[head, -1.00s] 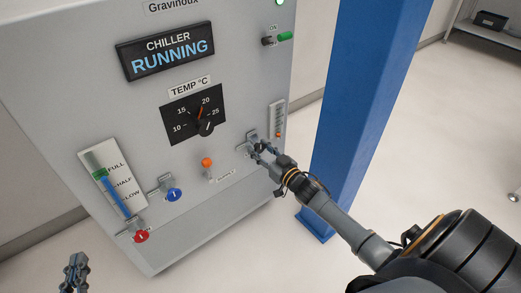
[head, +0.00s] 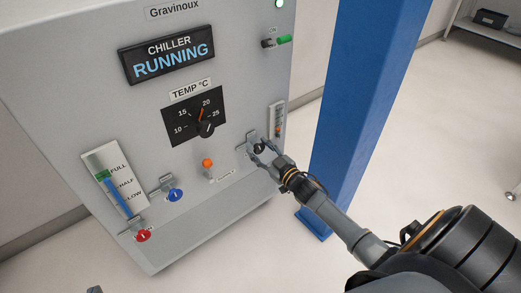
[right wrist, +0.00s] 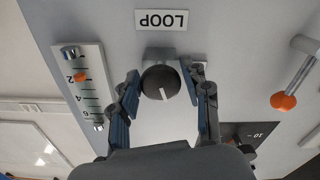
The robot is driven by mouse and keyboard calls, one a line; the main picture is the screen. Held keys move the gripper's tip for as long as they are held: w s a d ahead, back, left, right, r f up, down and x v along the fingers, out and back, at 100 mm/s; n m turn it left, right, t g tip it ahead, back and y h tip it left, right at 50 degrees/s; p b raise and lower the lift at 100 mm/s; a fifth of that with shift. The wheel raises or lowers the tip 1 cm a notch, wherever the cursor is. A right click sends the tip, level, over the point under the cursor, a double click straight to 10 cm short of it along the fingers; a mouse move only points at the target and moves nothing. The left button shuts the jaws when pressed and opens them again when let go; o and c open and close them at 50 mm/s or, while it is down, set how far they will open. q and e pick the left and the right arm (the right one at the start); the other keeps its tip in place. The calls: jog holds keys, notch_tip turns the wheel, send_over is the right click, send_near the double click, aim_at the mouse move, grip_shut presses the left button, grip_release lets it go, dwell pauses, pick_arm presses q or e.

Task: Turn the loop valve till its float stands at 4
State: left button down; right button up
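The loop valve's dark round knob (right wrist: 161,82) has a white pointer line and sits below the upside-down LOOP label (right wrist: 161,19) in the right wrist view. In the head view the knob (head: 259,148) is low on the chiller's front, at the right. My right gripper (right wrist: 165,82) is open, one finger on each side of the knob, with visible gaps. The loop gauge (right wrist: 85,88) has an orange float (right wrist: 81,77) beside the 2 mark. The gauge also shows in the head view (head: 277,119), too small to read. Only a tip of my left gripper (head: 95,290) shows at the bottom edge.
A blue column (head: 355,110) stands close to the right of the chiller.

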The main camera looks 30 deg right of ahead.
jog(key=shift+o, duration=0.6)
jog(key=shift+s, duration=0.2)
jog(key=s, duration=1.1)
jog(key=shift+s+d, duration=0.3)
jog(key=shift+d, duration=0.15)
